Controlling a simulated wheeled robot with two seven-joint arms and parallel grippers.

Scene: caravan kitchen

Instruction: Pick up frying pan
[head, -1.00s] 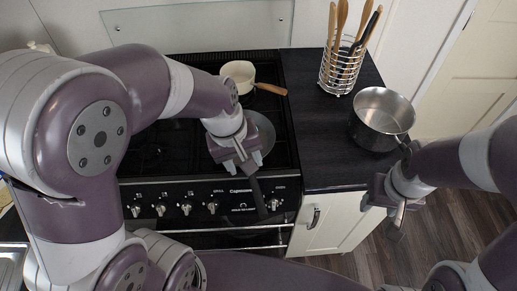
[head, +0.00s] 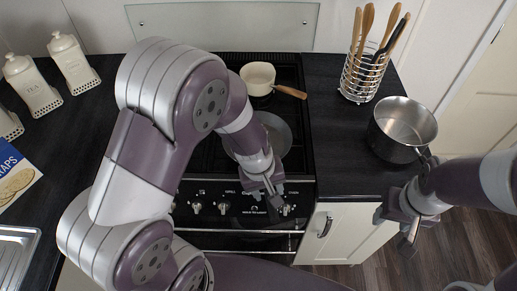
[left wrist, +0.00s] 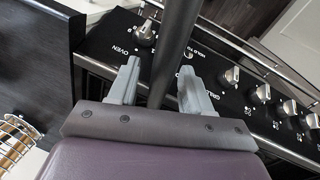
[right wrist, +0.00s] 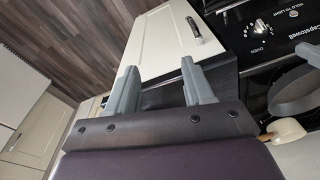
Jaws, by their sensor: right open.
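The frying pan (head: 279,133) is dark grey and sits on the front right of the hob. My left forearm and gripper hide part of it. Its dark handle (left wrist: 176,42) points over the stove front and runs between the fingers of my left gripper (left wrist: 157,88) in the left wrist view. Those fingers are apart, with a gap on each side of the handle. The left gripper also shows in the head view (head: 266,190). My right gripper (head: 405,217) is off to the right, before the counter. In the right wrist view (right wrist: 160,85) it is open and empty.
A cream saucepan (head: 257,77) with a wooden handle stands behind the pan. A steel pot (head: 404,124) and a wire utensil holder (head: 361,78) stand on the right counter. Stove knobs (head: 224,207) and a rail lie below the handle. Canisters (head: 30,83) stand at the left.

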